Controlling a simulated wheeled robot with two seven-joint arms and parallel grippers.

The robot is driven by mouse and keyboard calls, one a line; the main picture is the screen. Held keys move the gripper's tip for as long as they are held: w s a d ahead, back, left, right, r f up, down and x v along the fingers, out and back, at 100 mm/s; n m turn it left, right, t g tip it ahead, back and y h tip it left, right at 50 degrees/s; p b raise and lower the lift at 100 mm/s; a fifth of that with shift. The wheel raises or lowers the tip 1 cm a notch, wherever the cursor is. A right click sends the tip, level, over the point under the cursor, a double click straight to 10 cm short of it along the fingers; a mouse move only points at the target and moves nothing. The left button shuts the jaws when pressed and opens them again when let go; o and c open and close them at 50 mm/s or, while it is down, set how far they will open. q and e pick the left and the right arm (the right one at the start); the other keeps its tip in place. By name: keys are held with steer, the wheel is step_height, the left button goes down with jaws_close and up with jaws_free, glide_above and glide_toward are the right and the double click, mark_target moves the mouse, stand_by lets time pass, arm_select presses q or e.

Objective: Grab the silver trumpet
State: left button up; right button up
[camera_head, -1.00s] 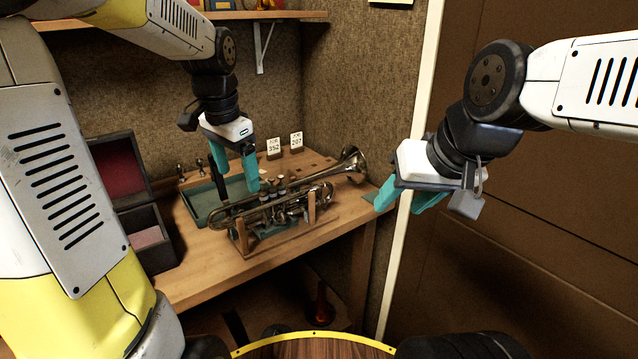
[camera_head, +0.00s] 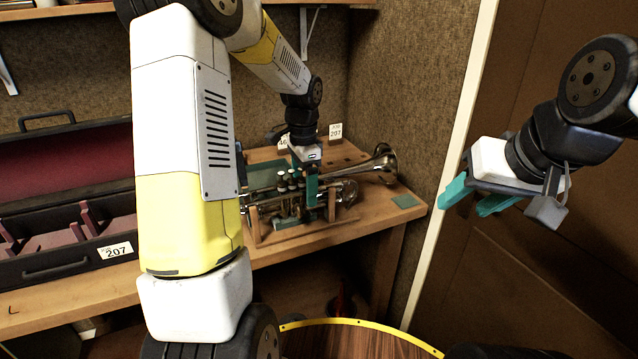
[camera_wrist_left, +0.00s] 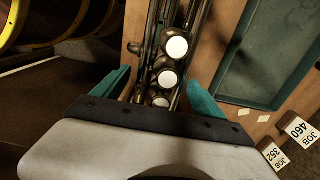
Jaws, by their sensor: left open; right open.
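The silver trumpet (camera_head: 382,167) lies across a wooden stand (camera_head: 254,226) on the workbench, its bell toward the right. My left gripper (camera_head: 303,192) is open and down at the trumpet's valve section. In the left wrist view, its teal fingers (camera_wrist_left: 158,80) are on either side of the trumpet's valves and tubes (camera_wrist_left: 172,48). I cannot tell whether the fingers touch the trumpet. My left forearm hides the trumpet's left end in the head view. My right gripper (camera_head: 468,203) is open and empty, out to the right of the bench, in front of the brown door.
An open black case (camera_head: 60,266) with red lining and a 207 tag (camera_head: 115,251) lies on the bench at left. A green tray (camera_wrist_left: 262,50) is beside the trumpet. Job cards (camera_head: 335,130) stand behind it. A small green pad (camera_head: 406,201) lies at the bench's right corner.

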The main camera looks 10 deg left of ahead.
arm_select(q)
steer(key=shift+f, duration=0.7)
jaws_close()
steer(key=shift+r, duration=0.1)
